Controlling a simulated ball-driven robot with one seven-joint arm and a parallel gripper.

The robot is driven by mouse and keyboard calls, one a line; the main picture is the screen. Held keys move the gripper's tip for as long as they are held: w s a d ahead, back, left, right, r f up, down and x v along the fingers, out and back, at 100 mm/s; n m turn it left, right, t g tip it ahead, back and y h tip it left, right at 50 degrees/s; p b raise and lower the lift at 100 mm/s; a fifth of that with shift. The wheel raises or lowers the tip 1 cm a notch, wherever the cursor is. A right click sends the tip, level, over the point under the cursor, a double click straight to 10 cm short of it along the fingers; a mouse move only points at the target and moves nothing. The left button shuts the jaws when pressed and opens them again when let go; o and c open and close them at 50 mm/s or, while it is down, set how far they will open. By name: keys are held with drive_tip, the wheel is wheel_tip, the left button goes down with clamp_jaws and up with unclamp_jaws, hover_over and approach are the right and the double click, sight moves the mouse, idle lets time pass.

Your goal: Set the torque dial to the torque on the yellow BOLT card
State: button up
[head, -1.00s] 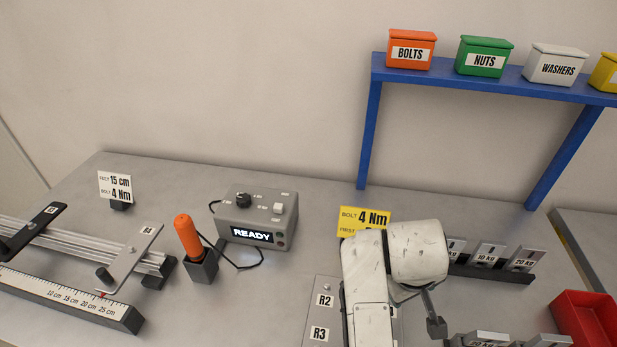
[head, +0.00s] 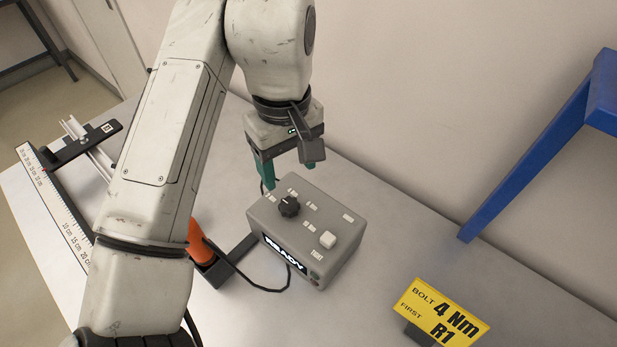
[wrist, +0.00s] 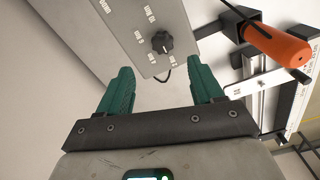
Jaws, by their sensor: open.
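The grey torque box (head: 328,247) stands on the table, its front display reading READY. The dial also shows in the wrist view (wrist: 162,42), ahead of and between the green fingertips. The yellow BOLT card (head: 441,313) reads BOLT 4 Nm, FIRST R1. My gripper (head: 284,178) is open and empty, above and behind the dial, apart from it. In the wrist view my gripper (wrist: 160,88) has its two fingers spread.
An orange-handled tool (head: 200,243) stands left of the box, with a black cable between. A ruler (head: 58,205) and rail lie at left. A blue shelf leg (head: 528,150) stands at right.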

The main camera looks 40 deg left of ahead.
sight(289, 204)
drive_tip(key=f, duration=0.7)
drive_tip(key=f+p, duration=0.1)
drive_tip(key=f, duration=0.2)
drive_tip(key=shift+a+f, duration=0.25)
drive_tip(key=shift+a, duration=0.05)
drive_tip(key=c, duration=1.1)
